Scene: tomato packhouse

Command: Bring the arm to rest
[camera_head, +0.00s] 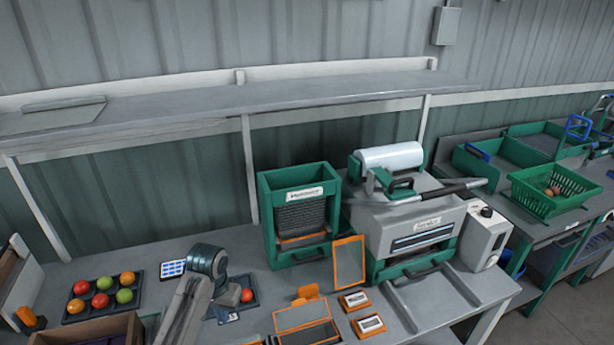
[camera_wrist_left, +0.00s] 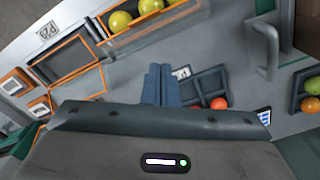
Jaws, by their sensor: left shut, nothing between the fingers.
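My left gripper (camera_head: 221,309) hangs low over the bench at the lower left of the head view, partly hidden by my own arm. In the left wrist view its two blue-grey fingers (camera_wrist_left: 160,85) are together with nothing between them. The tomato also shows in the head view (camera_head: 246,295), just right of my wrist. I cannot tell the height of the fingertips above the bench. My right gripper is not in view.
A dark tray (camera_head: 70,318) of several tomatoes lies left of my arm, with a cardboard box (camera_head: 118,326) in front. Orange-edged bins (camera_head: 300,317) lie to the right. A green machine (camera_head: 268,222) and a grey sealer (camera_head: 440,215) stand behind. A shelf (camera_head: 220,105) runs above the bench.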

